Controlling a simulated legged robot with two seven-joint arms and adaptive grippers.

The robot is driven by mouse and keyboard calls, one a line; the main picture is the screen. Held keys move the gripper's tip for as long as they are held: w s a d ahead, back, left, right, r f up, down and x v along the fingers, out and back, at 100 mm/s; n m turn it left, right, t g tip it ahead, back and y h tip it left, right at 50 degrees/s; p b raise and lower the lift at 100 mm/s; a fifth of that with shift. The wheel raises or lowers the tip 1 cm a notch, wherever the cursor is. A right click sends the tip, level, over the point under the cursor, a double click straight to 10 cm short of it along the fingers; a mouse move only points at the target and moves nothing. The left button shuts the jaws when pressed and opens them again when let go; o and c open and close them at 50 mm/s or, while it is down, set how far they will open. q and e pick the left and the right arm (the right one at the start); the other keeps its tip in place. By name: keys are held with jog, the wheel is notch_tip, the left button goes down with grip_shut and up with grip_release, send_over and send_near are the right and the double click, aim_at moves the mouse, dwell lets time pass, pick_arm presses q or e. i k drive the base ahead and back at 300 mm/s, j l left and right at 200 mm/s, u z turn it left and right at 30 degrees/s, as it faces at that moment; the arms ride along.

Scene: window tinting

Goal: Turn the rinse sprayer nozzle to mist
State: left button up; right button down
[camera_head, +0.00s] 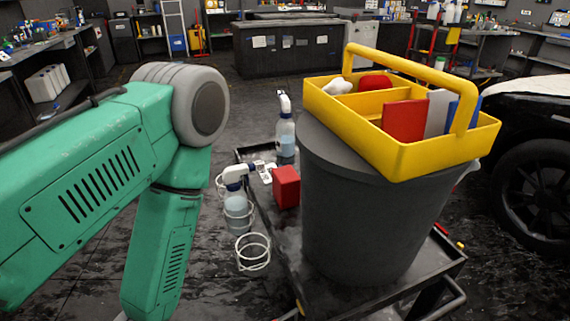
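Two spray bottles stand at the cart, and I cannot tell which one is the rinse sprayer. One spray bottle (237,210) sits in white wire rings on the cart's left side, with a white head, a blue collar and pale blue liquid. Its head points right, towards a small white and grey piece (265,171). The other spray bottle (286,141) stands farther back on the cart, with a white head and blue liquid. The nozzle settings are too small to read. My green left arm runs down out of the frame, left of the bottles. Neither gripper shows.
A large dark grey bucket (350,230) stands on the black cart (440,262), with a yellow caddy (440,155) on top. A red block (286,187) sits beside the bucket. An empty wire ring holder (253,252) hangs at the cart's left. A car (530,150) stands at right.

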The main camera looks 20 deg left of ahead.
aim_at(259, 165)
jog(key=j+z, duration=1.3)
jog(key=k+j, duration=0.05)
